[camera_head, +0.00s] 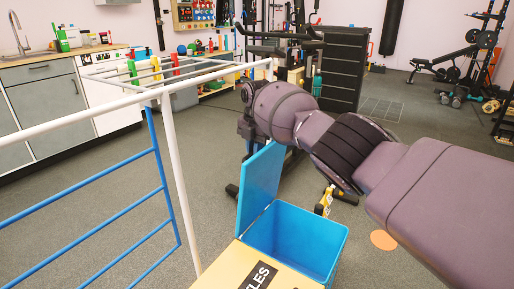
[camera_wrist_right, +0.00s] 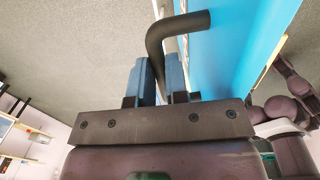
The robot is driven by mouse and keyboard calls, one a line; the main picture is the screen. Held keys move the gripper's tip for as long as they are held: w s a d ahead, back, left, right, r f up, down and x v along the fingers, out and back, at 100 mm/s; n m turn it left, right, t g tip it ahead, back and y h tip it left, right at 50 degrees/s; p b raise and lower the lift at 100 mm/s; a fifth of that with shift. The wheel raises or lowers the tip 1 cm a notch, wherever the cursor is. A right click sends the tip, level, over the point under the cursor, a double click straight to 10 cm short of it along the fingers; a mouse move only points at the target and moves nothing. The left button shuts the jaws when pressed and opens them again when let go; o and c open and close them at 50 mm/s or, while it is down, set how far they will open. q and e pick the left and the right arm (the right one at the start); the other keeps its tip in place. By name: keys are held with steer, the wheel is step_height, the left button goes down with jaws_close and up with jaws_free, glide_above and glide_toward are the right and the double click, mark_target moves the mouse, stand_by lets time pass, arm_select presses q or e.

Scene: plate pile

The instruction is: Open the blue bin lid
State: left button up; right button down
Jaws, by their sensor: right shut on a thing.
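The blue bin (camera_head: 333,241) stands at the lower middle of the head view with its inside showing. Its blue lid (camera_head: 260,188) is raised, standing steeply up from the bin's left side. In the right wrist view, the lid (camera_wrist_right: 232,60) fills the upper right, with a dark bent handle (camera_wrist_right: 182,25) in front of it. My right gripper (camera_wrist_right: 161,75) has its two blue-grey fingers close together at this handle, shut on it. In the head view my right arm reaches in from the right, and its wrist hides most of the gripper above the lid. My left gripper is not in view.
A yellow bin (camera_head: 225,274) with a black label stands against the blue bin's front left. A white-and-blue rail frame (camera_head: 178,180) stands to the left. A black drawer cabinet (camera_head: 342,68) and gym equipment stand behind. An orange disc (camera_head: 383,240) lies on open floor at right.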

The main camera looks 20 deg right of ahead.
steer(key=shift+w+a+f, duration=0.15)
steer(key=shift+a+f, duration=0.25)
steer(key=shift+a, duration=0.1)
steer(key=c, duration=1.4)
jaws_free()
steer(key=shift+w+a+f, duration=0.1)
steer(key=shift+w+f, duration=0.05)
steer(key=shift+w, duration=0.05)
steer(key=shift+o, duration=1.3)
steer(key=shift+w+a+f, duration=0.15)
steer(key=shift+f, duration=0.05)
steer(key=shift+r, duration=0.2)
steer(key=shift+r, duration=0.1)
steer(key=shift+s+d+r+p, duration=0.15)
steer(key=shift+r+p, duration=0.15)
steer(key=shift+r, duration=1.45)
steer(key=shift+d+r+p, duration=0.15)
steer(key=shift+r+p, duration=0.1)
steer(key=shift+r, duration=1.45)
steer(key=shift+s+d+r+p, duration=0.15)
steer(key=shift+r+p, duration=0.15)
steer(key=shift+r, duration=1.45)
